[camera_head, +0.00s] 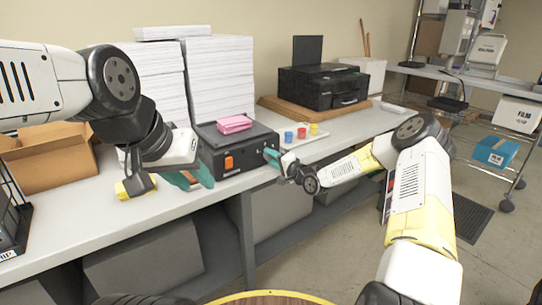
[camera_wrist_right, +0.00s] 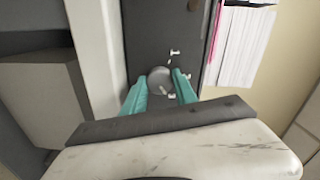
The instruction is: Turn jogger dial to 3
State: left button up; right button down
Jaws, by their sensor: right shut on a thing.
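The jogger (camera_head: 218,159) is a black box with an orange switch (camera_head: 228,163) on its front, standing on the long table. Its round grey dial (camera_wrist_right: 158,79) shows in the right wrist view, with small white marks around it. My right gripper (camera_head: 273,158) is at the jogger's front right, its teal fingers (camera_wrist_right: 160,88) shut on the dial from both sides. In the head view the fingers hide the dial. The mark the dial points to cannot be read. My left gripper (camera_head: 192,177) hangs empty, left of the jogger, with its teal fingers apart.
A pink pad (camera_head: 234,124) lies on top of the jogger. Tall white paper stacks (camera_head: 218,78) stand behind it. A tray with small coloured cups (camera_head: 301,133) is just right of it, near my right wrist.

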dwell(0.3)
jog(key=c, duration=1)
grip_release()
jog(key=shift+o, duration=0.2)
jog(key=v, duration=0.7)
jog(key=shift+s+d, duration=0.25)
jog(key=shift+s, duration=0.1)
